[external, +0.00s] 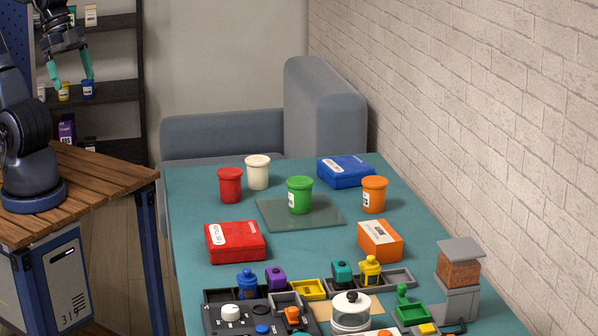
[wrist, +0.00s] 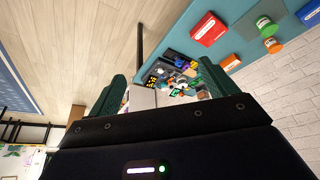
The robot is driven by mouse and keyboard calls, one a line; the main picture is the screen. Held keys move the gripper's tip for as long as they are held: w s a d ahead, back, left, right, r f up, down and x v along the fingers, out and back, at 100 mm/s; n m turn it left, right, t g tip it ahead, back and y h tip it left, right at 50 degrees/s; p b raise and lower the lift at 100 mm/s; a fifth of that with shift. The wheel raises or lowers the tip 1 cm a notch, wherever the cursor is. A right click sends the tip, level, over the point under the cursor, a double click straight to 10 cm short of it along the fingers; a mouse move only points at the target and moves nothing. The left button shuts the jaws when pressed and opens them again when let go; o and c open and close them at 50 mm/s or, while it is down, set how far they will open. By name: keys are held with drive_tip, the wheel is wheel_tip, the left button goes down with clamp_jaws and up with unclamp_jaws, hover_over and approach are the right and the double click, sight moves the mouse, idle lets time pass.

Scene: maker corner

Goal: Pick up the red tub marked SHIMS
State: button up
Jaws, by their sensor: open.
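A red tub (external: 230,186) stands upright on the teal table, at its far left. It has a white label at its side, too small to read. A cream tub (external: 258,172) stands close beside it, behind and to the right. My gripper (external: 70,70) is at the upper left of the external view, raised and well to the left of the table. Its teal fingers are apart with nothing between them. In the wrist view my gripper (wrist: 163,90) shows both fingers spread. I cannot make out the red tub in the wrist view.
A green tub (external: 300,195) stands on a glass plate (external: 330,217); an orange tub (external: 374,194) is to its right. A red box (external: 236,242), blue box (external: 346,172) and orange box (external: 380,241) lie around. Small parts crowd the near end. A brick wall (external: 480,100) is at right.

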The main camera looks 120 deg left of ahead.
drive_tip(key=w+a+f+n+g, duration=0.1)
drive_tip(key=w+a+f+n, duration=0.2)
drive_tip(key=w+a, duration=0.7)
drive_tip(key=n+g, duration=0.4)
drive_tip(key=n, duration=0.2)
hover_over(230, 171)
drive_tip(key=f, duration=2.6)
drive_tip(key=shift+s+d+f, duration=0.15)
drive_tip(key=shift+s+d, duration=0.05)
drive_tip(key=shift+s, duration=0.05)
drive_tip(key=shift+s+a+f, duration=0.2)
drive_tip(key=shift+a+f, duration=0.1)
drive_tip(key=shift+f, duration=0.35)
wheel_tip(230, 171, down, 5)
drive_tip(key=shift+r, duration=0.15)
drive_tip(key=shift+w+d+f, duration=0.1)
drive_tip(key=shift+w+f, duration=0.05)
drive_tip(key=shift+f, duration=0.75)
drive_tip(key=shift+w+d+f, duration=0.1)
drive_tip(key=shift+w+f, duration=0.05)
drive_tip(key=shift+f, duration=0.75)
drive_tip(key=shift+w+f, duration=0.15)
drive_tip(key=shift+f, duration=0.75)
drive_tip(key=c, duration=1)
